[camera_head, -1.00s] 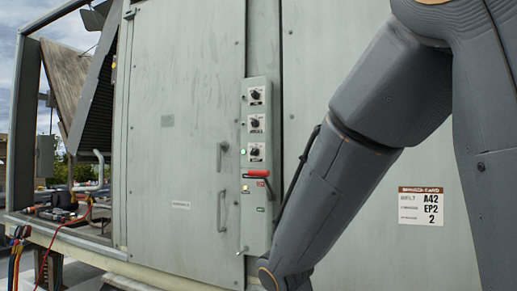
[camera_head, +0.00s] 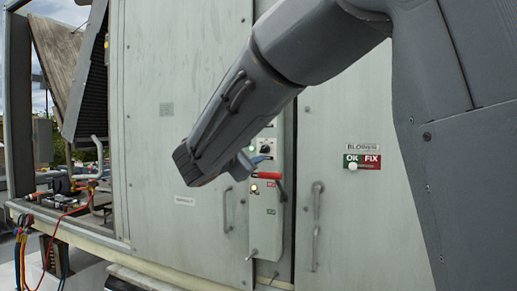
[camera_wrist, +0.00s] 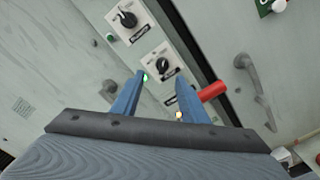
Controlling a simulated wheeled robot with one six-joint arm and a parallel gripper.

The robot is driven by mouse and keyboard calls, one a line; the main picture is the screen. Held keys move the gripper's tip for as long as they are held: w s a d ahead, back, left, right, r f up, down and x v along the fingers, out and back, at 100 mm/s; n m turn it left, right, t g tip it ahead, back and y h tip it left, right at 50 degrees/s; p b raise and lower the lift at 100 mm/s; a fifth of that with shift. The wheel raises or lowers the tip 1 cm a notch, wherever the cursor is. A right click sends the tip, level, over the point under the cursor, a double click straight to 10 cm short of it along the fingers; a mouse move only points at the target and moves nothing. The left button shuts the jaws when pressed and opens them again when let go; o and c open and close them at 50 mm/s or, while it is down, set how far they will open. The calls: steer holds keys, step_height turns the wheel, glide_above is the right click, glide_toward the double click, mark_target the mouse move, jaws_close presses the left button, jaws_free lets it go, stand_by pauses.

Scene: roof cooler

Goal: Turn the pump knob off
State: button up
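A narrow control panel (camera_head: 275,215) stands on the pale green cabinet. The wrist view shows two black knobs on white plates, an upper knob (camera_wrist: 127,18) and a lower knob (camera_wrist: 162,65). Their labels are too small to read, so I cannot tell which is the pump knob. One knob (camera_head: 265,149) shows in the head view; my arm hides the panel above it. My gripper (camera_wrist: 160,77) is open and empty, its blue fingertips on either side of the lower knob in the picture, apparently short of it. In the head view my gripper (camera_head: 252,162) is before the panel.
A red lever (camera_wrist: 213,91) sticks out beside my right finger; it also shows in the head view (camera_head: 268,176). A green light (camera_wrist: 145,78) and a yellow light (camera_wrist: 179,115) are near the fingers. A door handle (camera_wrist: 257,75) is at right.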

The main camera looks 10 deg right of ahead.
mark_target(262, 150)
steer(key=p+x, duration=0.2)
steer(key=x, duration=0.4)
steer(key=shift+d, duration=0.35)
steer(key=shift+f, duration=0.1)
jaws_close()
